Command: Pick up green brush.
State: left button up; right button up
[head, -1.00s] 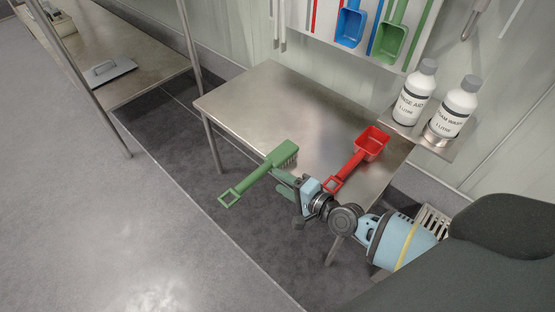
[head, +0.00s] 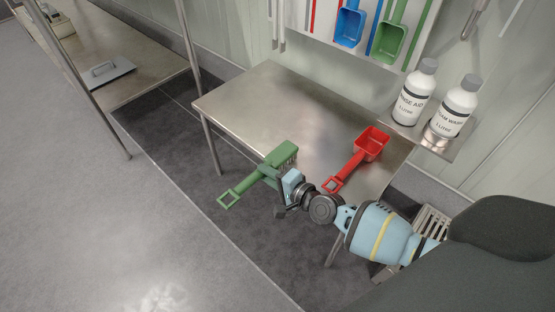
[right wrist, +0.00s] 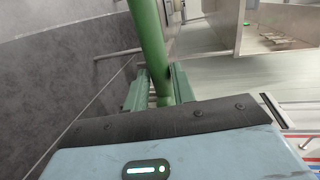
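My right gripper (head: 273,178) is at the handle just below the head. In the right wrist view, the green handle (right wrist: 149,40) runs between the two green fingers of this gripper (right wrist: 160,75). The fingers look apart on either side of the handle, with no clear grip on it. My left gripper is not in view.
A red scoop (head: 368,145) lies on the steel table (head: 262,100), close to my right arm. Two white bottles (head: 414,95) stand on a wall shelf at the right. Blue (head: 349,27) and green (head: 390,42) scoops hang above. The table's left part is clear.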

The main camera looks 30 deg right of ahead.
jog(key=c, duration=0.5)
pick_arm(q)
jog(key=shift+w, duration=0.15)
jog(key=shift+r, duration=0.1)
pick_arm(e)
jog(key=shift+r, duration=0.1)
pick_arm(q)
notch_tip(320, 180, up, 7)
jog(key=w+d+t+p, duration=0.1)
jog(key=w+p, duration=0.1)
jog(key=p, duration=0.5)
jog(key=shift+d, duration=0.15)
pick_arm(e)
jog(key=s+a+r, duration=0.2)
jog(key=s, duration=0.5)
jog(key=s+a+r, duration=0.3)
jog(key=s, duration=0.5)
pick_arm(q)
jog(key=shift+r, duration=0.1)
pick_arm(e)
jog(key=shift+a, duration=0.1)
